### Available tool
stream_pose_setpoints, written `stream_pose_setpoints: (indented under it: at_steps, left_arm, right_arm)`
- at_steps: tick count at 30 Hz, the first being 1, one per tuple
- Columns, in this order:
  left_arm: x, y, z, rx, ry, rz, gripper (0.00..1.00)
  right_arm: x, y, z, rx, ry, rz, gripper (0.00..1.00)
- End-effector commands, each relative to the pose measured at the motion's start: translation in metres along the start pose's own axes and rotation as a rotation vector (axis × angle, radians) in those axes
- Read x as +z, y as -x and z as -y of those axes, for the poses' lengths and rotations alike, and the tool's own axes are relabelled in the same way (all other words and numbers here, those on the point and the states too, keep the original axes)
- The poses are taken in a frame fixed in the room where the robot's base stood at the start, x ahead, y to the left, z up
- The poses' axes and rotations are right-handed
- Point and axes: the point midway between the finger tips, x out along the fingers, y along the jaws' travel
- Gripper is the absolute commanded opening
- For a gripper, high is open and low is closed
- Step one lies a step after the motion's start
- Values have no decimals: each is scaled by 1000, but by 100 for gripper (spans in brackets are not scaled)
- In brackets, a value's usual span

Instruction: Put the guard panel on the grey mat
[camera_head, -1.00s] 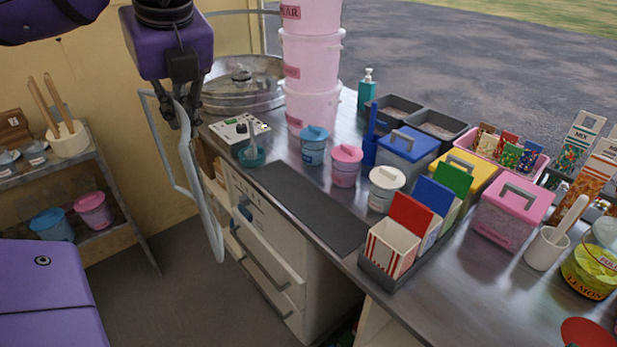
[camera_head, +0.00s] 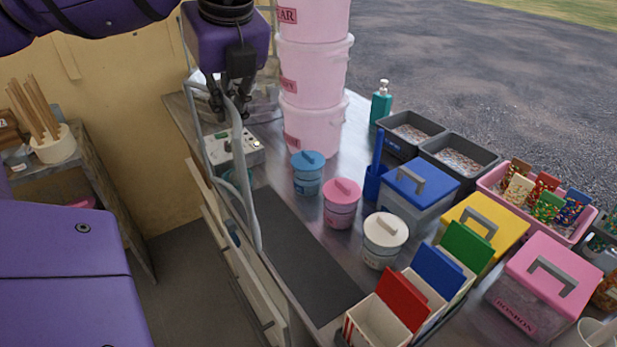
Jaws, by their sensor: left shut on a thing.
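The guard panel (camera_head: 239,150) looks like a clear pane in a bent grey tube frame. My left gripper (camera_head: 230,106) is shut on its frame near the top. The panel hangs upright and tilted over the counter's left edge, in front of the control box and the left edge of the mat. I cannot tell whether its lower end touches anything. The dark grey mat (camera_head: 306,262) lies flat and bare on the counter, to the right of and below the panel. My right gripper is not in view.
Pink stacked tubs (camera_head: 313,85) stand behind the mat. Blue, pink (camera_head: 342,203) and white (camera_head: 384,240) lidded pots line its right side. Drawers lie below the counter's left edge.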

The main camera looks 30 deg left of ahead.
Motion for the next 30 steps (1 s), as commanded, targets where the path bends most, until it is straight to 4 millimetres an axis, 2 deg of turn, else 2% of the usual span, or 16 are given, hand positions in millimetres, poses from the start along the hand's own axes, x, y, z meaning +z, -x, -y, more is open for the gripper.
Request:
stream_pose_setpoints:
  at_steps: [11,15,21,28,30]
  left_arm:
    - [-52,-8,62,-10,-4,0,0]
    - [-72,-28,77,-4,-4,0,0]
    - [-90,-45,93,-4,-1,2,0]
    - [-99,-53,101,-4,0,1,0]
    - [-104,-61,103,-1,-1,0,0]
  right_arm:
    - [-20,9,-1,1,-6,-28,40]
    - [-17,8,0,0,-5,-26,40]
    - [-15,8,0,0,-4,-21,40]
    - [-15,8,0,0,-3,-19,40]
    - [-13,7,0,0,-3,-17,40]
